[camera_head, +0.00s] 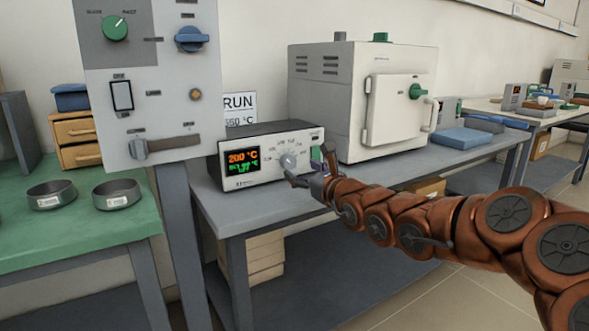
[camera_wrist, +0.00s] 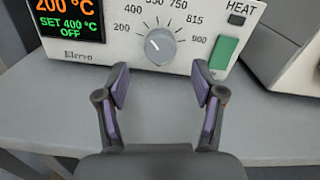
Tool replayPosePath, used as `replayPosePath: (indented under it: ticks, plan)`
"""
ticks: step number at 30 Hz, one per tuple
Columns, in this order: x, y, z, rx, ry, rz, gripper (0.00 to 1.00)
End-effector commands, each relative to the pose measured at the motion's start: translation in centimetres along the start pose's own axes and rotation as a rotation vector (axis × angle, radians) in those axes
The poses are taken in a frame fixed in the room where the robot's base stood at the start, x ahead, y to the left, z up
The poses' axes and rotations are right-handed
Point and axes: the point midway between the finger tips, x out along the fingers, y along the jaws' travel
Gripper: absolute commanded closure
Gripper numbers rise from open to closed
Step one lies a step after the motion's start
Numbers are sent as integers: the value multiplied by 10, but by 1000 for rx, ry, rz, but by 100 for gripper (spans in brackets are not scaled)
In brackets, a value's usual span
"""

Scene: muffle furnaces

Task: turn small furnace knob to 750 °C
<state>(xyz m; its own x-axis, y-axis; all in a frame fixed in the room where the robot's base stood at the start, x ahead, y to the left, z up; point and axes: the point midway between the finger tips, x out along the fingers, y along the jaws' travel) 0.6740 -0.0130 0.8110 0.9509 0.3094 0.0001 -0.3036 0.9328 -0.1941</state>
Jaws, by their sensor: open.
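The control box (camera_head: 258,155) stands on the grey bench in front of the small furnace (camera_head: 360,98). Its grey round knob (camera_wrist: 160,46) sits mid-panel with scale marks from 200 to 900 around it; it also shows in the head view (camera_head: 288,161). The knob's white mark points up and left, toward 400. The display (camera_wrist: 68,18) reads 200 °C, SET 400 °C, OFF. My gripper (camera_wrist: 160,78) is open and empty just in front of the panel, its fingertips spread to either side below the knob, apart from it. In the head view my gripper (camera_head: 304,178) is close to the panel.
A green HEAT switch (camera_wrist: 223,52) is right of the knob, near my right finger. A grey upright panel (camera_head: 155,80) with a green knob, a blue knob and a lever stands at the left. Metal dishes (camera_head: 117,193) rest on a green table. The bench front is clear.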

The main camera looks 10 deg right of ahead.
Motion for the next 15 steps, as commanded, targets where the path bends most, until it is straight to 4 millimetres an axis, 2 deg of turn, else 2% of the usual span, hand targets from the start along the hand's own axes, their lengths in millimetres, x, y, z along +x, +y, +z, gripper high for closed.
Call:
replayPosePath:
  ticks: [6, 15]
  plan:
    - [25, 2, -1, 0, 0, 2, 32]
    - [45, 1, 0, -1, 1, 1, 32]
